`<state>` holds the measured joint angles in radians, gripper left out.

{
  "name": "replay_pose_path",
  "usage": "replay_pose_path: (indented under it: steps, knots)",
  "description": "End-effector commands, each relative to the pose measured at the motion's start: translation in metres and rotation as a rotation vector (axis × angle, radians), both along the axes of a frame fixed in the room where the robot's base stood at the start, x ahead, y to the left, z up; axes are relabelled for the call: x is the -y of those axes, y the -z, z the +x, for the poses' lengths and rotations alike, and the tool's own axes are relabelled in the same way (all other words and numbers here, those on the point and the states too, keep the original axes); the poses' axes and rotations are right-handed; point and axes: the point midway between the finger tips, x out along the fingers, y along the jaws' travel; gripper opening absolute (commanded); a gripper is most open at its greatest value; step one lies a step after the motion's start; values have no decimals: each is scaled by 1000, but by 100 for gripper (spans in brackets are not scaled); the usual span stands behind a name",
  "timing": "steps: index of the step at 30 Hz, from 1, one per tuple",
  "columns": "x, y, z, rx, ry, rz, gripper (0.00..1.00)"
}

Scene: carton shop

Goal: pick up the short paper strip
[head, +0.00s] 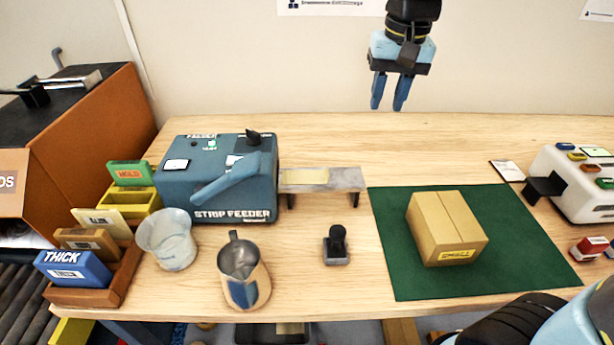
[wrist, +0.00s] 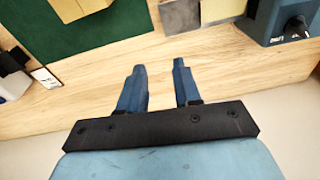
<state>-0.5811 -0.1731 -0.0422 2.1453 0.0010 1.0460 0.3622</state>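A short pale-yellow paper strip (head: 306,176) lies on the grey outfeed plate (head: 347,179) of the blue strip feeder (head: 217,178). In the wrist view the strip (wrist: 222,8) shows at the top edge, partly cut off, beside the plate (wrist: 181,17). My gripper (head: 391,106) hangs above the back of the table, to the right of the plate and well clear of it. In the wrist view its two fingers (wrist: 159,68) are apart with nothing between them.
A green mat (head: 395,262) with a closed carton (head: 447,228) is right of the plate. A white machine (head: 573,183) is at the right. Bare table lies behind the mat.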

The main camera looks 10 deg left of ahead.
Motion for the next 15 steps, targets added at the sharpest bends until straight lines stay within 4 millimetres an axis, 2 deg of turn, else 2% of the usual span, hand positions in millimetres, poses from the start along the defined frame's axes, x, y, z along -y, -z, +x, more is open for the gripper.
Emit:
replay_pose_path:
  steps: [1,6,10,15]
  knots:
    - [-21,7,2,-23,-20,-14,33]
    - [-71,23,3,-72,-48,-49,33]
    - [-93,31,2,-92,-57,-66,33]
    - [-102,41,1,-102,-61,-76,33]
